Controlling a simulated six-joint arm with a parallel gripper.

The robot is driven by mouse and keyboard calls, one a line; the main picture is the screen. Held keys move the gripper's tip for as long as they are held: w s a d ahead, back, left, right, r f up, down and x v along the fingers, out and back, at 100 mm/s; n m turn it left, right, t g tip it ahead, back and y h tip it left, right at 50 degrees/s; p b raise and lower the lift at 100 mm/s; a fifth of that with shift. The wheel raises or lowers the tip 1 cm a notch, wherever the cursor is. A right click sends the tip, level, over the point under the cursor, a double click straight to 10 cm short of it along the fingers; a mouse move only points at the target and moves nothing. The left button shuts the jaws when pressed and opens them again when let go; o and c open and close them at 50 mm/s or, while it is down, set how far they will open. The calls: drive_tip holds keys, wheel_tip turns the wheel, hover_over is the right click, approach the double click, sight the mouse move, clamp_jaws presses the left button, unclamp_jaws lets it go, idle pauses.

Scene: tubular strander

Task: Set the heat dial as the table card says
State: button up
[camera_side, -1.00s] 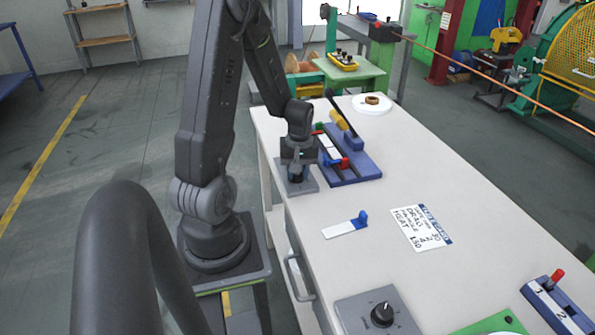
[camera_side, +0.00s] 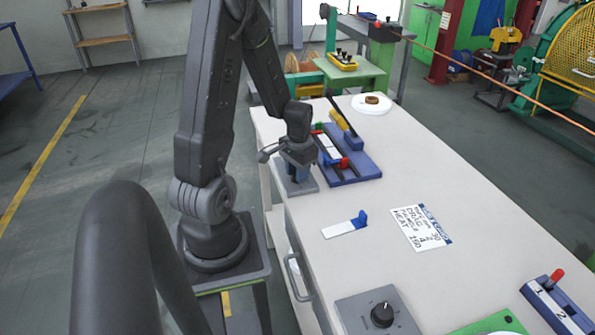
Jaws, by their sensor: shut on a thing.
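The white table card (camera_side: 420,228) lies on the bench with a blue header; its bottom line reads HEAT 150. My gripper (camera_side: 297,174) points down over a grey plate (camera_side: 308,187) at the bench's left edge. It is shut on a blue knob-like part on that plate, mostly hidden by the gripper. A second dial, a black knob (camera_side: 382,314) with a light mark, stands on a grey panel (camera_side: 355,310) at the near edge. I cannot read a label or scale on either, so which is the heat dial is unclear.
A blue fixture (camera_side: 365,170) with red, green and yellow parts stands just right of my gripper. A white strip with a blue tab (camera_side: 345,229) lies nearer. A white dish (camera_side: 360,106) is at the far end. A blue numbered block (camera_side: 548,300) is at the near right.

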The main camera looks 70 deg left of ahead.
drive_tip(key=m, duration=0.5)
drive_tip(key=shift+m, duration=0.3)
drive_tip(key=m, duration=0.5)
drive_tip(key=shift+m, duration=0.4)
drive_tip(key=o, duration=0.9)
drive_tip(key=shift+r, duration=0.1)
drive_tip(key=r, duration=1.3)
drive_tip(key=shift+s+d+r, duration=0.2)
drive_tip(key=shift+d+r, duration=0.05)
drive_tip(key=shift+r, duration=0.1)
